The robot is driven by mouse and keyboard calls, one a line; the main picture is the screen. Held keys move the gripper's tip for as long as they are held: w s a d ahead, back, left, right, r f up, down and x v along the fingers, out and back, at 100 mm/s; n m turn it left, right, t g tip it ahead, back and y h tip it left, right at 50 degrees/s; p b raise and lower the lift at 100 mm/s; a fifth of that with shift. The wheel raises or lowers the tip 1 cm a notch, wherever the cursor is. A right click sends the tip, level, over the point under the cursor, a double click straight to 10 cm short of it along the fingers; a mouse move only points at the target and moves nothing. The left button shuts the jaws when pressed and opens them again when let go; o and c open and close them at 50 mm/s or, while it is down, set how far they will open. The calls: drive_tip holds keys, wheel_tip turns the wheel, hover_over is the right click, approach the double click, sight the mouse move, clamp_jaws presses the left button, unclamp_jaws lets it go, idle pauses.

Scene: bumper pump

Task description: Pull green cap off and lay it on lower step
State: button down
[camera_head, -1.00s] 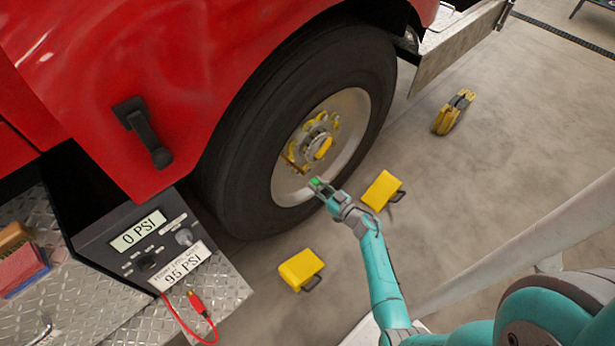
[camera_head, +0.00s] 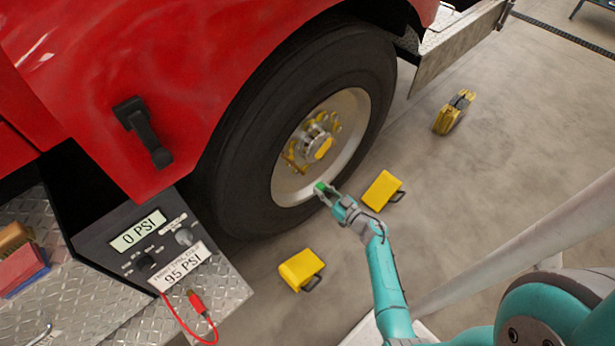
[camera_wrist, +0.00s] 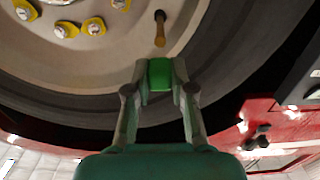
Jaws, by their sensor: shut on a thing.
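The green cap (camera_head: 320,188) is held between the fingertips of my gripper (camera_head: 324,193), in front of the lower part of the wheel rim. The wrist view shows the cap (camera_wrist: 160,74) squeezed between both fingers (camera_wrist: 160,80). A brass valve stem (camera_wrist: 160,32) stands beyond it with a visible gap, so the cap looks clear of the stem. Bare diamond-plate step metal (camera_head: 218,288) shows at the lower left, well away from my gripper; I cannot tell the step levels apart for certain.
A control box (camera_head: 125,262) with gauges and a red-tipped hose (camera_head: 196,301) stands by the step. A brush and sponge (camera_head: 20,262) lie at far left. Yellow chocks (camera_head: 301,269) (camera_head: 382,190) sit on the floor near the tyre (camera_head: 235,175). Open floor lies to the right.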

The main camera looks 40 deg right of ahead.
idle(0.4)
drive_tip(key=w+a, duration=0.1)
drive_tip(key=a, duration=2.3)
drive_tip(key=shift+w+r+h, duration=0.15)
drive_tip(key=shift+w+h, duration=0.1)
drive_tip(key=shift+h, duration=0.05)
